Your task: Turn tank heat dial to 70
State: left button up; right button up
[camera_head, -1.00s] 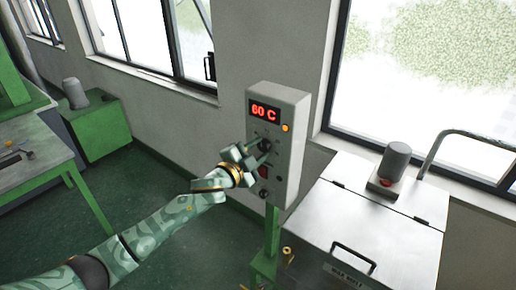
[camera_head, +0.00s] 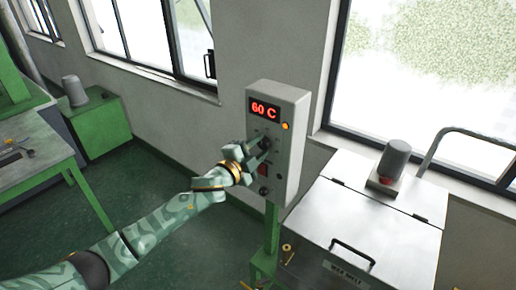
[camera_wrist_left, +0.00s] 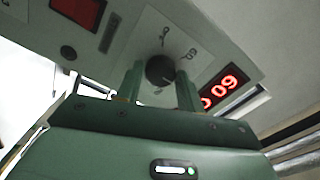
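The control box (camera_head: 291,145) is a grey upright panel on a green post. Its red display (camera_head: 264,110) reads 60 C, and it shows upside down in the left wrist view (camera_wrist_left: 219,89). The tank heat dial is a dark round knob (camera_wrist_left: 160,70) with printed marks around it, below the display. In the head view the dial is partly hidden by my left gripper (camera_head: 258,149). In the left wrist view the fingers of my left gripper (camera_wrist_left: 160,82) stand apart on either side of the dial, with a slight gap at least on one side. My right gripper is out of view.
An orange light (camera_head: 285,127) and a red switch (camera_head: 264,169) are on the box face. A metal wax tank (camera_head: 375,215) with a lid handle stands at the right. A green bench (camera_head: 30,160) stands at the left. The floor between is clear.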

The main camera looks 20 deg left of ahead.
pick_arm(q)
jog(key=shift+o, duration=1)
jog(key=b+v, duration=0.2)
jog(key=v, duration=1.4)
jog(key=shift+s, duration=0.2)
